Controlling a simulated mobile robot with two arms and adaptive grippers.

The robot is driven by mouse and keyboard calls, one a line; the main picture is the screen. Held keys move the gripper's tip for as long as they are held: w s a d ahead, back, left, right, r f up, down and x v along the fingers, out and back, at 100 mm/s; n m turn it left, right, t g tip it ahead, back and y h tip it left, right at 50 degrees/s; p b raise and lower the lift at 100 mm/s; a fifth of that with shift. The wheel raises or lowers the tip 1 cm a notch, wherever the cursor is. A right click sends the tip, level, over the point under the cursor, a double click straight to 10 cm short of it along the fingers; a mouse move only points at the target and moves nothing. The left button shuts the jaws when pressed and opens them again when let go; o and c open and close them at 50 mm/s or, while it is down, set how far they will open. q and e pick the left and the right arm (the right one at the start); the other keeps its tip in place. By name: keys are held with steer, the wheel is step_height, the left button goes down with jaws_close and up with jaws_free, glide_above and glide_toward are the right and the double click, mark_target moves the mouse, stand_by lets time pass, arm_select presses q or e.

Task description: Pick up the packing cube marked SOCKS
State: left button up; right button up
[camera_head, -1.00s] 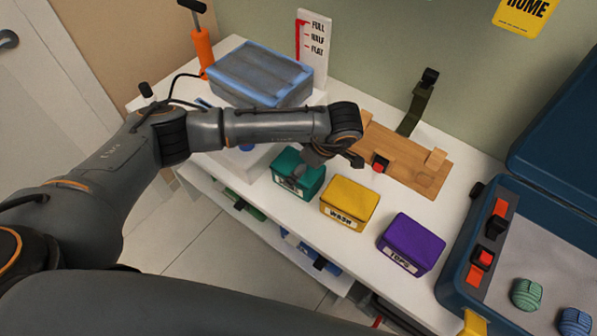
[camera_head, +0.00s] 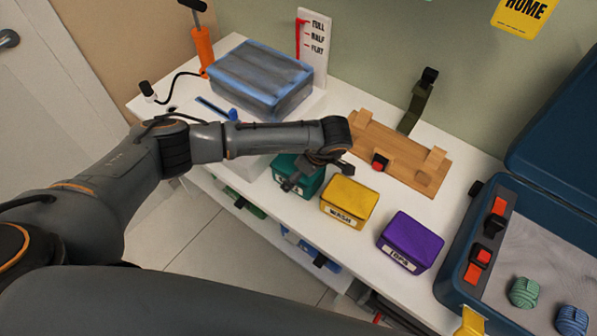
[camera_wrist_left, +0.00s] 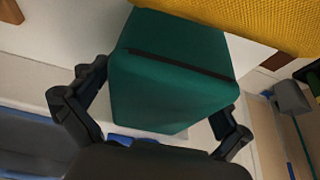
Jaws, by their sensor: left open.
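A green packing cube (camera_head: 308,179) stands on the white counter, left of the yellow and purple ones. Its label is hidden behind my gripper, so I cannot read SOCKS on it. My left gripper (camera_head: 300,182) is over its front side, tilted downward. In the left wrist view the green cube (camera_wrist_left: 172,75) sits between the two spread fingers (camera_wrist_left: 150,118), with no clear grip on it. My right gripper is not in view.
A yellow cube (camera_head: 348,198) stands close to the right, then a purple cube (camera_head: 411,238) marked TOPS. A wooden board (camera_head: 405,165) lies behind.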

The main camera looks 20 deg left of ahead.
arm_select(q)
steer(key=shift+f, duration=0.1)
steer(key=shift+c, duration=0.2)
steer(key=c, duration=1.2)
steer(key=shift+c, duration=0.2)
